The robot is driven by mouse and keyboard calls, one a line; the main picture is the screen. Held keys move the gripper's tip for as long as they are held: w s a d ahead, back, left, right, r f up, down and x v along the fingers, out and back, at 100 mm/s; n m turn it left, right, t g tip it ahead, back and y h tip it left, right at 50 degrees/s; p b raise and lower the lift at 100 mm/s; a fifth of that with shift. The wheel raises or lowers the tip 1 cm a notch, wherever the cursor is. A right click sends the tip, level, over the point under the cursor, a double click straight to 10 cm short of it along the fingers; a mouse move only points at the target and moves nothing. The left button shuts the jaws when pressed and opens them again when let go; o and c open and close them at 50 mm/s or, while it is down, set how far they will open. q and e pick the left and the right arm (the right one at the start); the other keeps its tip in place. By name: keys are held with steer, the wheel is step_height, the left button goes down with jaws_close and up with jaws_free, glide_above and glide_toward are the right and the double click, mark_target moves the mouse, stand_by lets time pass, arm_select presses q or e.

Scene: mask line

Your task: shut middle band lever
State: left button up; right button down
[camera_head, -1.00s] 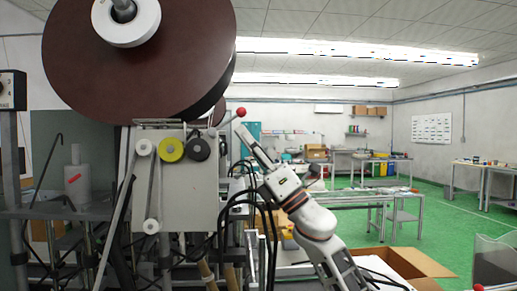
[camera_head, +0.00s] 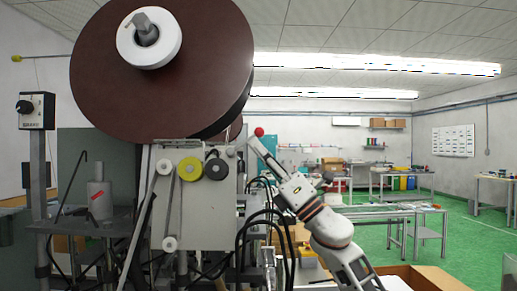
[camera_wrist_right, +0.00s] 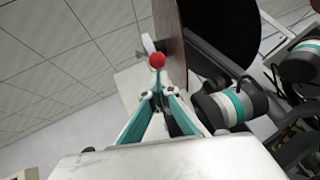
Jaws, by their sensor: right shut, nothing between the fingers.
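The lever with a red ball knob (camera_head: 259,131) sticks out from the upper right side of the machine's pale panel (camera_head: 205,225), below the big brown reel. Its thin rod slants up to the right towards the ball. My right gripper (camera_head: 253,143) is shut and empty, with its tips just below and left of the ball. In the right wrist view, the red ball (camera_wrist_right: 157,60) shows just beyond the closed teal fingers (camera_wrist_right: 157,92). I cannot tell whether they touch it. My left gripper is not in view.
The large brown reel (camera_head: 110,85) hangs above the panel. Yellow (camera_head: 190,169) and dark (camera_head: 215,169) rollers sit on the panel's front. Black cables loop between the panel and my right arm. An open cardboard box (camera_head: 440,277) stands at the lower right. Tables stand further back on green floor.

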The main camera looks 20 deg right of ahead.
steer(key=shift+w+r+n+g+p, duration=0.1)
steer(key=shift+r+n+g+p, duration=0.2)
steer(key=shift+n+g+p, duration=0.25)
steer(key=shift+w+a+r+p, duration=0.2)
steer(key=shift+a+r+p, duration=0.15)
steer(key=shift+r, duration=0.25)
steer(key=shift+w+a+r+p, duration=0.3)
steer(key=shift+r+p, duration=0.1)
steer(key=shift+r, duration=0.25)
steer(key=shift+w+a+r+p, duration=0.15)
steer(key=shift+a+r+p, duration=0.2)
steer(key=shift+r, duration=0.25)
steer(key=shift+w+a+r, duration=0.2)
steer(key=shift+a+r, duration=0.05)
steer(key=shift+a, duration=0.15)
steer(key=shift+a+r, duration=0.1)
